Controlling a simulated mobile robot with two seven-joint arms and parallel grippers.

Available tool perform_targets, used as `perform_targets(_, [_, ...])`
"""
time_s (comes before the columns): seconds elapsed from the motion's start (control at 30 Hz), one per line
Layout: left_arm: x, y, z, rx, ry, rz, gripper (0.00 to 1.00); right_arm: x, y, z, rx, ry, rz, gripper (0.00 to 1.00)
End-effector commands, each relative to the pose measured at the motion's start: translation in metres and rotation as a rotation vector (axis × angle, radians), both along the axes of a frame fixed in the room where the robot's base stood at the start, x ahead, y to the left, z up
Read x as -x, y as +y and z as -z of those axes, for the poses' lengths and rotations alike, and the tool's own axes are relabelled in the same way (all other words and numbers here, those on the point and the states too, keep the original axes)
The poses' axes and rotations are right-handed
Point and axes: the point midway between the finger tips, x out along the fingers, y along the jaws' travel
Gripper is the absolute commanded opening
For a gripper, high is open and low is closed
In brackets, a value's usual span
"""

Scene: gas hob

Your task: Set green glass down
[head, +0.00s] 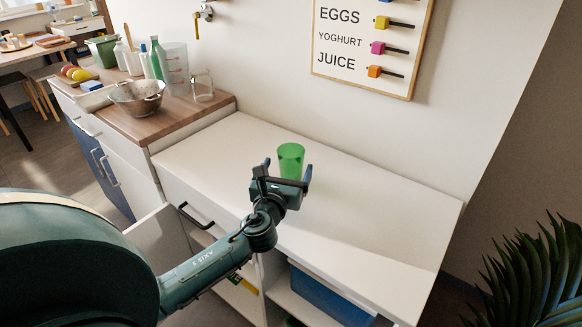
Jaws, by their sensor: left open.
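The green glass (290,157) stands upright on the white countertop (375,215) in the head view. My left gripper (284,175) is open at the glass, with a finger to each side of its lower part. The gripper hides the base of the glass, so I cannot tell whether the fingers touch it. My right gripper is not in view.
A wooden worktop (140,125) at the left holds a metal colander (137,98), a clear jug (175,70), a clear glass (202,86) and bottles. A drawer handle (194,216) juts out below the white counter. The counter right of the glass is clear.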

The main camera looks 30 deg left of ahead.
Motion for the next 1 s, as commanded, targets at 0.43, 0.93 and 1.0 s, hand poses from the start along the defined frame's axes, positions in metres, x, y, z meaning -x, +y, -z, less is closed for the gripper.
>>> perform_targets(0.43, [-0.048,0.015,-0.006,0.000,-0.001,0.001,0.85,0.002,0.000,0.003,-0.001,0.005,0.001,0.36])
perform_targets(0.93, [-0.056,0.017,-0.005,-0.001,0.000,0.002,0.72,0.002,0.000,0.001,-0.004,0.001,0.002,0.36])
perform_targets(1.0, [-0.056,0.017,-0.005,-0.001,0.000,0.002,0.66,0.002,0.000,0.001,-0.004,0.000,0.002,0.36])
